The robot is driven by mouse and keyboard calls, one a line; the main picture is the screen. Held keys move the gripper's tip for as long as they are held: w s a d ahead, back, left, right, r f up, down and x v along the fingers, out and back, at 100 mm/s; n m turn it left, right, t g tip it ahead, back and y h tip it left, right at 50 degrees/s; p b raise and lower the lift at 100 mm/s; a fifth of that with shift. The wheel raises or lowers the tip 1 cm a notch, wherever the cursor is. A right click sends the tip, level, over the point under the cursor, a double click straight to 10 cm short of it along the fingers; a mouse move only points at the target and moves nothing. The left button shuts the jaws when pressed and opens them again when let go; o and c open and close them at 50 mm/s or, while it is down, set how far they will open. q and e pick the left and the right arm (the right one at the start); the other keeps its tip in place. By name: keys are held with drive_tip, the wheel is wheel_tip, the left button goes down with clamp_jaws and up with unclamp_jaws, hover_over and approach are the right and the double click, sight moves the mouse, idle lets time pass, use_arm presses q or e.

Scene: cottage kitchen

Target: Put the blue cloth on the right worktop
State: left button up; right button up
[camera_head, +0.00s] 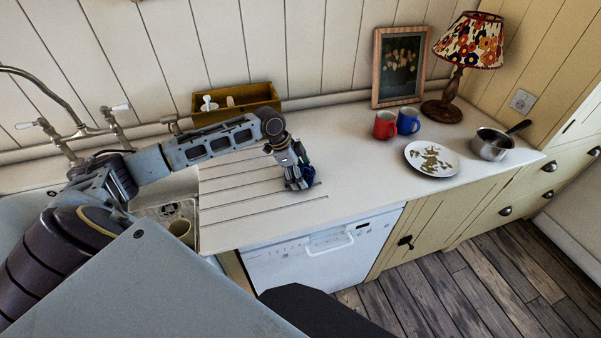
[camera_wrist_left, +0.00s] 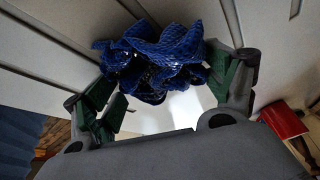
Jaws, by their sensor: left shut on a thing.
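The blue cloth (camera_wrist_left: 155,62) is crumpled in a bunch between the green-padded fingers of my left gripper (camera_wrist_left: 170,80), in the left wrist view. In the head view my left gripper (camera_head: 298,180) is over the grooved drainer part of the white worktop (camera_head: 345,150), right of the sink. Only a small bit of the blue cloth (camera_head: 308,171) shows there beside the fingers. I cannot tell whether the cloth touches the worktop. The worktop runs on to the right beyond the gripper. My right gripper is not in view.
A red mug (camera_head: 384,126), a blue mug (camera_head: 408,121), a dirty plate (camera_head: 431,158), a saucepan (camera_head: 491,145), a lamp (camera_head: 468,45) and a framed picture (camera_head: 399,66) stand on the right. A wooden box (camera_head: 236,101) stands at the back. The worktop between drainer and plate is clear.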

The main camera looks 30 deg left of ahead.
use_arm(q)
drive_tip(key=shift+f, duration=0.1)
drive_tip(key=o, duration=0.6)
drive_tip(key=shift+v, duration=6.15)
drive_tip(key=shift+w, duration=0.1)
